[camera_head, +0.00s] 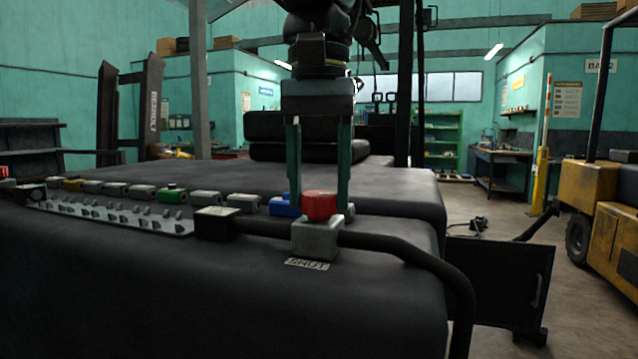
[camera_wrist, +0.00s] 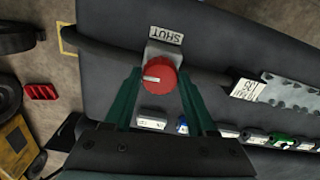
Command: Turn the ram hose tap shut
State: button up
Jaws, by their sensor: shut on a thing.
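The ram hose tap has a round red knob (camera_head: 319,206) on a grey block (camera_head: 316,240), standing on a dark padded top. A black hose (camera_head: 400,247) runs out of the block on both sides. A pale label reading SHUT (camera_head: 307,264) lies in front of the block; it also shows in the wrist view (camera_wrist: 166,36). My gripper (camera_head: 320,200) points down with its green fingers on either side of the knob, shut on it. In the wrist view the knob (camera_wrist: 158,75) has a white mark pointing left, along the hose, not at the label.
A metal strip with pegs (camera_head: 110,215) lies left. A black fitting (camera_head: 216,222) joins the hose.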

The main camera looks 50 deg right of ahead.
jog(key=shift+r+m+p, duration=0.1)
jog(key=shift+m+p, duration=0.2)
jog(key=m+p, duration=0.2)
jog(key=shift+r+m, duration=0.1)
jog(key=shift+m, duration=0.3)
jog(key=m+p, duration=0.2)
jog(key=m, duration=0.3)
jog(key=shift+p, duration=0.3)
jog(key=m+p, duration=0.2)
jog(key=m, duration=0.3)
jog(key=shift+m, duration=0.4)
jog(key=shift+m+p, duration=0.9)
jog(key=shift+m, duration=1.1)
jog(key=o, duration=1.4)
